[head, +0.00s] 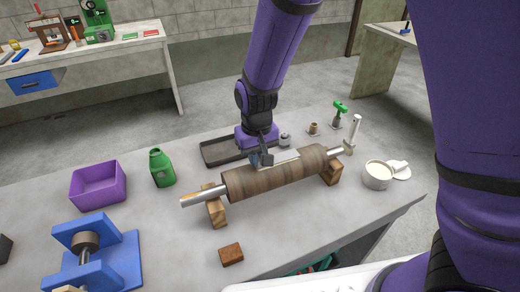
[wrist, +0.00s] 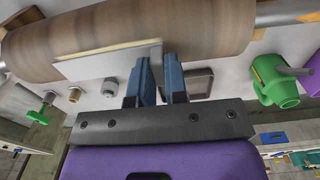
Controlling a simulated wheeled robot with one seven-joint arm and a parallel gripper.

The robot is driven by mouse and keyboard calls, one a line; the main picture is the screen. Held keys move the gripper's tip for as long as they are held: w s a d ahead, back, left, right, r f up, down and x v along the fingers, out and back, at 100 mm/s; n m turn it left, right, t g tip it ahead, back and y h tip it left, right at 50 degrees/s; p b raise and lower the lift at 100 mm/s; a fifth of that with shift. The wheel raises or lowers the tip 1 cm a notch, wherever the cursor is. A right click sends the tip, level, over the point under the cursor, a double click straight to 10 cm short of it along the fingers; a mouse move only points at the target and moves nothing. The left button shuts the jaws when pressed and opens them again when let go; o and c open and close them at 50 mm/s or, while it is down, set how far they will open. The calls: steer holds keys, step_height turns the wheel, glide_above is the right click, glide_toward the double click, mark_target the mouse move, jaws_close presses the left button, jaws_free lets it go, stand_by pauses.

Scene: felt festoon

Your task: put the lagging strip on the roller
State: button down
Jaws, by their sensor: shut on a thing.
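The roller (head: 262,180) is a brown, streaked drum on a silver shaft, resting across two wooden blocks on the grey table. It also fills the top of the wrist view (wrist: 205,25). The lagging strip (head: 284,159) is a flat, pale piece lying lengthwise along the roller's upper far side; in the wrist view (wrist: 105,62) it shows a cream edge against the drum. I cannot tell whether it touches all along. My gripper (head: 264,160), with blue fingers, is shut on the strip near one end; the fingers also show in the wrist view (wrist: 158,58).
A black tray (head: 215,154) lies behind the roller. A green bottle (head: 161,168) and purple bin (head: 98,186) stand left. A white cup (head: 377,175) stands right. A blue stand (head: 115,262) and brown block (head: 231,254) are in front.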

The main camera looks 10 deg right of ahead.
steer(key=shift+s+f, duration=0.1)
steer(key=shift+f, duration=0.05)
steer(key=c, duration=1.1)
jaws_free()
steer(key=shift+c, duration=0.2)
step_height(320, 180, up, 12)
steer(key=shift+r, duration=0.2)
steer(key=s+d+r+y, duration=0.1)
steer(key=s+d+r, duration=0.1)
steer(key=d+r, duration=0.55)
steer(key=s+d+r+m+t, duration=0.1)
steer(key=s+d+r, duration=0.3)
steer(key=s+d, duration=0.4)
steer(key=s+d+r+m+t+h, duration=0.1)
steer(key=s+d+r+t, duration=0.3)
steer(key=s+d, duration=0.4)
steer(key=shift+s+d+r+m, duration=0.25)
steer(key=shift+d+r+m, duration=0.1)
steer(key=shift+d+m, duration=0.2)
